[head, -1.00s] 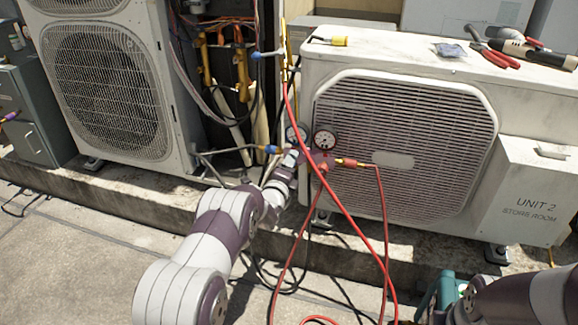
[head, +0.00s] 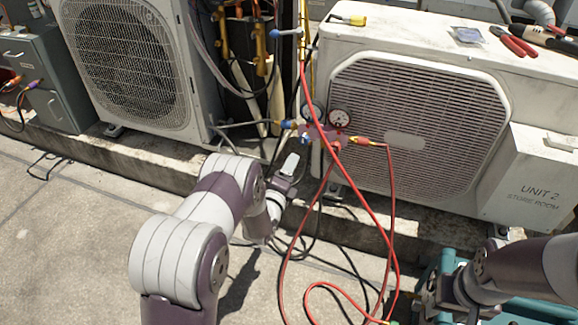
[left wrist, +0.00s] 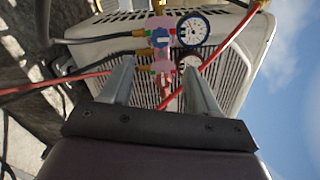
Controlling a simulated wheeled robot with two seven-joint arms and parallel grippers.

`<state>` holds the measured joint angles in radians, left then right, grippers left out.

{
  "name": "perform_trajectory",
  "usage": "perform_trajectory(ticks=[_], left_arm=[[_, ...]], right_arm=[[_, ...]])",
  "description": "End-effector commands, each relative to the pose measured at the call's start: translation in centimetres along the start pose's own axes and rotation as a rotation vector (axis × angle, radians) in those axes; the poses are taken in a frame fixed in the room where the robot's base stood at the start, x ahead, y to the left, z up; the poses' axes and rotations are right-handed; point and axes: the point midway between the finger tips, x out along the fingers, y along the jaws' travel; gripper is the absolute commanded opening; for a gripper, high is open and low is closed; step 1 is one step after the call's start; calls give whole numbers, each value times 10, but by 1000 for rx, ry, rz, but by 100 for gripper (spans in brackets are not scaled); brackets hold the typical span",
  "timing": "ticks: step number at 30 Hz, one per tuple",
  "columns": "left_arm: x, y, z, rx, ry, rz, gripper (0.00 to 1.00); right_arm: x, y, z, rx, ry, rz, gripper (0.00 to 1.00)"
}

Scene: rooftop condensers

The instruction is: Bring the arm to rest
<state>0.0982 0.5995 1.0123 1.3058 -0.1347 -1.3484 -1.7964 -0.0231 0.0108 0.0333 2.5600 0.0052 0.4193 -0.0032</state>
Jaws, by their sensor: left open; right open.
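My left arm reaches up from the bottom in the head view. Its gripper (head: 287,166) is open, just below and left of the gauge manifold (head: 319,134) and apart from it. In the left wrist view the two fingers (left wrist: 158,75) stand wide apart with nothing gripped; the pink manifold (left wrist: 160,38) with its round gauge (left wrist: 193,28) shows beyond them. The manifold hangs before the unit 2 condenser (head: 420,125) with hoses attached. My right gripper (head: 428,296) is open at the lower right, over a teal case (head: 447,262); its fingertips are hard to make out.
Red hoses (head: 391,215) loop from the manifold to the ground. Another condenser (head: 125,65) stands at left, beside a grey cabinet (head: 45,70). Red-handled pliers (head: 513,41) and other tools lie on the unit 2 condenser. Bare paving (head: 70,240) is open at lower left.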

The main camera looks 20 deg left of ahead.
Motion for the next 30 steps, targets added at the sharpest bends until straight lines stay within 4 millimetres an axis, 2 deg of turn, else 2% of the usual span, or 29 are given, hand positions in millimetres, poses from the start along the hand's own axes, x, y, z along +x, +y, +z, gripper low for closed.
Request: perform_trajectory(ticks=[10, 12, 14, 15, 17, 18, 19, 20, 21, 24, 27, 29, 30], left_arm=[[1, 0, 0, -6, 1, 0, 60], [1, 4, -1, -65, 4, 16, 60], [-1, 22, -5, -192, 12, 104, 60], [-11, 46, -11, -310, 11, 221, 60], [-36, 84, -19, -535, -33, 461, 60], [-58, 95, -22, -709, -106, 635, 60], [-76, 96, -23, -831, -179, 759, 60], [-97, 91, -24, -943, -265, 873, 60], [-127, 78, -24, -1077, -400, 1011, 60], [-203, 29, -23, -1293, -742, 1244, 60], [-264, -22, -20, -1385, -994, 1350, 60], [-294, -54, -18, -1413, -1093, 1379, 60], [-312, -78, -16, -1423, -1122, 1386, 60]], right_arm=[[1, 0, 0, 0, 0, 0, 43], [1, 0, 0, 0, 0, 0, 43], [1, 0, 0, 0, 0, 0, 43], [1, 0, 0, 0, 0, 0, 43], [0, 0, 0, 0, 0, 0, 43], [-2, 0, 0, 0, 0, 0, 43], [-6, 0, -1, 0, 0, 0, 43], [-9, 0, -1, 0, 0, 0, 43], [-14, 0, -2, 0, 0, 0, 43], [-24, 0, -3, 0, 0, 0, 43], [-34, 0, -4, 0, 0, 0, 43], [-40, 0, -5, 0, 0, 0, 43], [-46, 0, -6, 0, 0, 0, 43]])
